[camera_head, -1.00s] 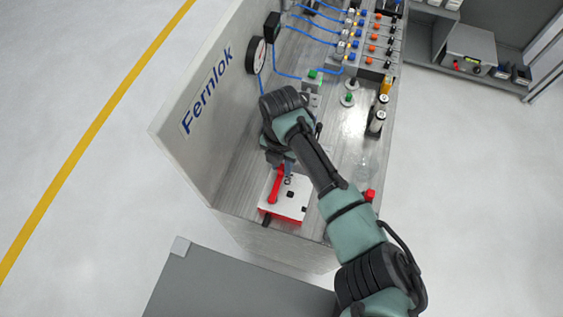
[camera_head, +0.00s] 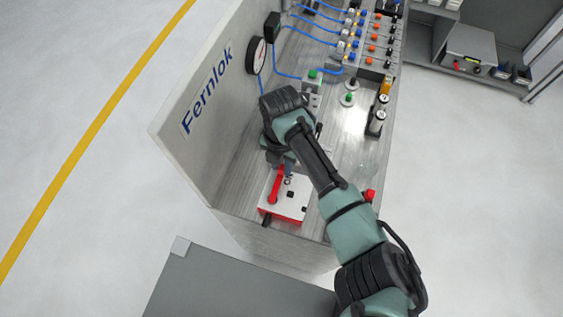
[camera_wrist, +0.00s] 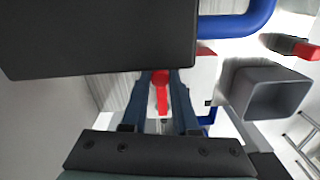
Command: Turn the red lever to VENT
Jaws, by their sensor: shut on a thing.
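The red lever (camera_head: 275,186) sits on a white plate (camera_head: 296,198) with a red base at the near end of the workbench. My gripper (camera_head: 284,166) reaches down at the far end of the lever. In the wrist view, the red lever (camera_wrist: 161,92) runs between the two blue-grey fingers of my gripper (camera_wrist: 162,100), which are shut on it. The finger contact is partly hidden in the head view by my wrist.
A tall "Fernlok" panel (camera_head: 197,105) stands along the bench's left side, with a round gauge (camera_head: 256,55). Blue tubes and a valve row (camera_head: 362,40) are at the back. A red knob (camera_head: 369,195) is at the right edge. A grey cabinet (camera_head: 225,285) stands in front.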

